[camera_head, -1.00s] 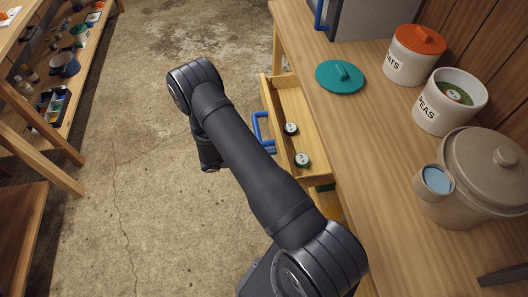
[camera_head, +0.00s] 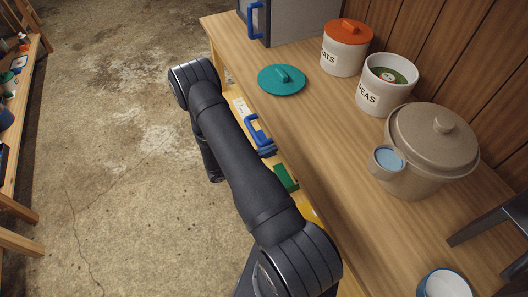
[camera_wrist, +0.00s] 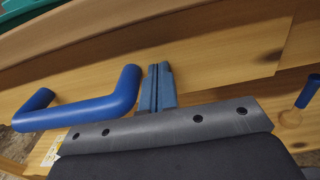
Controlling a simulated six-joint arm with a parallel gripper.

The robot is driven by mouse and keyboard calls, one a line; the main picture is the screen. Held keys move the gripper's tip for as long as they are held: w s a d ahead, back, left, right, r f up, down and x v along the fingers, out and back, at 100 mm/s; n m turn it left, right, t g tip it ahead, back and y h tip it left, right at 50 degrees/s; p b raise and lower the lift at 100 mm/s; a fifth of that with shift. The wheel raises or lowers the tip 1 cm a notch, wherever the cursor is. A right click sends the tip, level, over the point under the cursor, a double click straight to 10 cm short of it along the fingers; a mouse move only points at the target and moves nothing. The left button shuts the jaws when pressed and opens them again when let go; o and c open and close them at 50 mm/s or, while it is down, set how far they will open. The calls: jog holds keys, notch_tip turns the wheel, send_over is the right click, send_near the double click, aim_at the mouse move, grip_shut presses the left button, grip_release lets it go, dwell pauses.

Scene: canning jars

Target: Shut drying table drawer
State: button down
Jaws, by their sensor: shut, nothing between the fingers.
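The drying table (camera_head: 305,125) has a pale wood drawer with a blue bar handle (camera_head: 256,132). In the head view no drawer interior shows, and its front is at the table edge, shut or nearly so. In the wrist view the drawer front (camera_wrist: 215,78) lies close under the tabletop edge (camera_wrist: 110,40), with the handle (camera_wrist: 85,110) to the left of my fingers. My gripper (camera_wrist: 158,70) is shut and empty, its blue-grey fingertips against or very near the drawer front, beside the handle. My arm hides part of the front in the head view.
A teal lid (camera_head: 282,80), an orange-lidded canister (camera_head: 346,48), a PEAS canister (camera_head: 386,85) and a large brown pot (camera_head: 430,145) stand on the tabletop. A green piece (camera_head: 286,178) shows below the table edge. Clear concrete floor (camera_head: 120,160) lies left.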

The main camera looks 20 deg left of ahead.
jog(key=shift+s+a, duration=0.1)
jog(key=v, duration=1.3)
jog(key=shift+s+a, duration=0.25)
jog(key=shift+s, duration=0.05)
jog(key=x, duration=1)
jog(key=shift+w, duration=0.15)
jog(key=shift+d, duration=0.15)
jog(key=v, duration=2.8)
dwell(1.3)
jog(key=shift+r, duration=0.15)
dwell(0.8)
